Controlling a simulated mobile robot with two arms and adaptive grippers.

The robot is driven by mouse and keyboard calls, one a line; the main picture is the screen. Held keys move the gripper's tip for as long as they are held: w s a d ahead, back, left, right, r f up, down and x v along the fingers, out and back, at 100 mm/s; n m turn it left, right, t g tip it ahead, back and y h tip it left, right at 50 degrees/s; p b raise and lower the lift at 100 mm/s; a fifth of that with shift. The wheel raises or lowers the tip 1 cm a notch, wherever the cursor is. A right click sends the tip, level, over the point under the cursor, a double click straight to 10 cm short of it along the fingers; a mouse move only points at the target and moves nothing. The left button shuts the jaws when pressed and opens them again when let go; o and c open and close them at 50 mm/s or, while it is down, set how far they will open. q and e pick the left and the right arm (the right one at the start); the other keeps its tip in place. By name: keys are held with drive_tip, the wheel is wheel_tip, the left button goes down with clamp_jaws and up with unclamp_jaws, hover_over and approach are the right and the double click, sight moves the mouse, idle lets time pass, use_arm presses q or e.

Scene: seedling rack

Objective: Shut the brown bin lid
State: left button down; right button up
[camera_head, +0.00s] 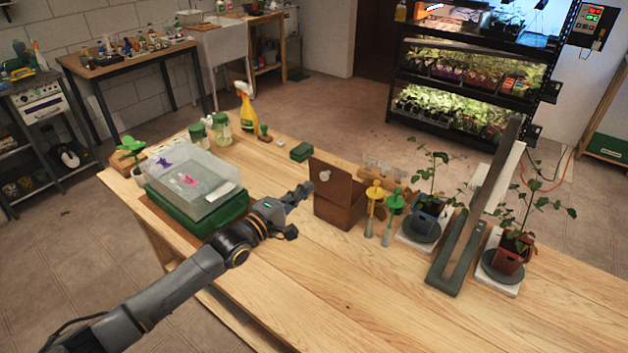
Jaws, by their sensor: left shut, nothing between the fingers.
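The brown bin (342,214) stands near the middle of the wooden table. Its brown lid (325,167) stands raised, tilted up from the box, with a pale round knob on the face toward me. My left gripper (305,189) is shut and empty. It is just left of the lid, close to its edge in the picture; I cannot tell whether it touches. My right gripper is not in view.
Yellow and green tools (376,196) stand right of the bin. Potted plants (427,212) and a grey bar frame (446,268) are farther right. A clear-lidded green tray (199,219) lies left of my arm. The front table is clear.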

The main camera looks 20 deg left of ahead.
sight(322, 176)
use_arm(q)
drive_tip(key=shift+p+x, duration=0.35)
drive_tip(key=shift+x, duration=1.6)
drive_tip(key=shift+r, duration=0.1)
